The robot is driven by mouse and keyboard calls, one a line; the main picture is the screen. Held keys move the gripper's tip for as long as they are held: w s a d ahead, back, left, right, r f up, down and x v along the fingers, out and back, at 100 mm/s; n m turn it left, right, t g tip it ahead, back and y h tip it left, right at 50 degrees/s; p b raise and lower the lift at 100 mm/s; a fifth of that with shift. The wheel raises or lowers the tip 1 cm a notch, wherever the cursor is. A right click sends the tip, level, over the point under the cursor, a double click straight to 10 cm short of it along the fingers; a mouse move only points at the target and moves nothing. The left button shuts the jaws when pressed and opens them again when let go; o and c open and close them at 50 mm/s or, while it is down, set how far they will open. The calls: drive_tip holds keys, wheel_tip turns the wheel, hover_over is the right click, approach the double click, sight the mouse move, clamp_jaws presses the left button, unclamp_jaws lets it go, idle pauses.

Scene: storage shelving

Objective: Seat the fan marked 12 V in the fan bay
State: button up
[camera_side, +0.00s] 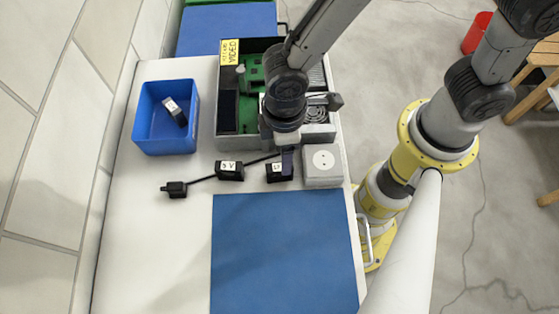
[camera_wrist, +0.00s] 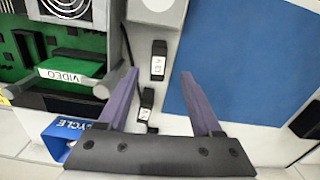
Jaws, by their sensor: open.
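Two small black blocks with white labels lie on the white bench. The right one (camera_side: 279,173) has a label that seems to start with 12, partly hidden by my gripper; in the wrist view this block (camera_wrist: 158,66) lies between the fingertips. The left block (camera_side: 229,171) reads 5 V and shows lower in the wrist view (camera_wrist: 146,103). My gripper (camera_side: 287,168) points down over the right block, open, with nothing held; its purple fingers (camera_wrist: 159,75) are spread. An open grey case (camera_side: 222,135) holds a green board and a round grille (camera_side: 316,113). I cannot tell which part is the fan bay.
A blue bin (camera_side: 138,130) at left holds a black labelled block (camera_side: 174,111). A white box with a round socket face (camera_side: 323,166) stands close right of the 12 block. A black cable ends in a plug (camera_side: 174,189). A blue mat (camera_side: 285,255) lies clear in front.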

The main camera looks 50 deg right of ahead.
sight(280, 173)
wheel_tip(280, 173, down, 8)
drive_tip(key=shift+w+f, duration=0.15)
drive_tip(key=shift+f, duration=0.05)
idle(0.3)
clamp_jaws()
idle(0.3)
